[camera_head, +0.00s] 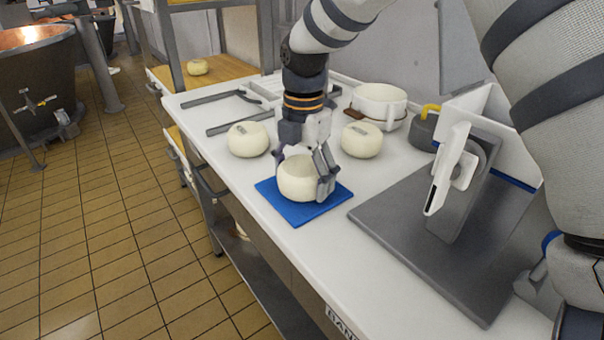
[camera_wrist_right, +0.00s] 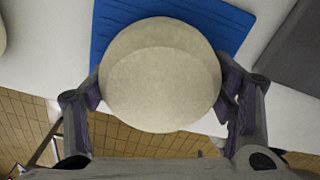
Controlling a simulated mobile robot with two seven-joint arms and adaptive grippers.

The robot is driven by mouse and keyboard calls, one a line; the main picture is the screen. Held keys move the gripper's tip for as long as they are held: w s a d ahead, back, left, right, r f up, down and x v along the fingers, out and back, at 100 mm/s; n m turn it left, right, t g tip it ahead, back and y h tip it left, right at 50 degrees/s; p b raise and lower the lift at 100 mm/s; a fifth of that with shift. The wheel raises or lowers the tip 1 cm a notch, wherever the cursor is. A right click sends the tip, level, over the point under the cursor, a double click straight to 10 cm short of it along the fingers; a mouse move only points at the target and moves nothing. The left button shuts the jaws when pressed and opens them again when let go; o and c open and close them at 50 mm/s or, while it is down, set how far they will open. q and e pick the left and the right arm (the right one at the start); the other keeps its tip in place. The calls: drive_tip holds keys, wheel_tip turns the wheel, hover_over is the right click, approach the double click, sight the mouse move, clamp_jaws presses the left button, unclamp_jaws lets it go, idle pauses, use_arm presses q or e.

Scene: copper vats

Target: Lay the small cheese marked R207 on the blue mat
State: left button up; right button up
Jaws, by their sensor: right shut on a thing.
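My right gripper (camera_head: 308,182) is shut on a small pale round cheese (camera_head: 297,180), with fingers on either side of it. The right wrist view shows the same cheese (camera_wrist_right: 160,85) between the fingers (camera_wrist_right: 162,105). The cheese is over the middle of the blue mat (camera_head: 304,213), whose edges show around it; the mat also shows in the wrist view (camera_wrist_right: 108,35). I cannot tell whether the cheese touches the mat. No mark on it is readable. My left gripper is not in view.
Two similar cheeses with grey marks stand on the white table, one on the left (camera_head: 248,140) and one behind right (camera_head: 362,141). A white pot (camera_head: 379,103) stands at the back. A grey plate with a device (camera_head: 410,225) is right of the mat.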

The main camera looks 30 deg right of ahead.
drive_tip(key=o, duration=1.6)
drive_tip(key=shift+r, duration=0.1)
drive_tip(key=shift+r+p, duration=0.5)
drive_tip(key=shift+r, duration=2.9)
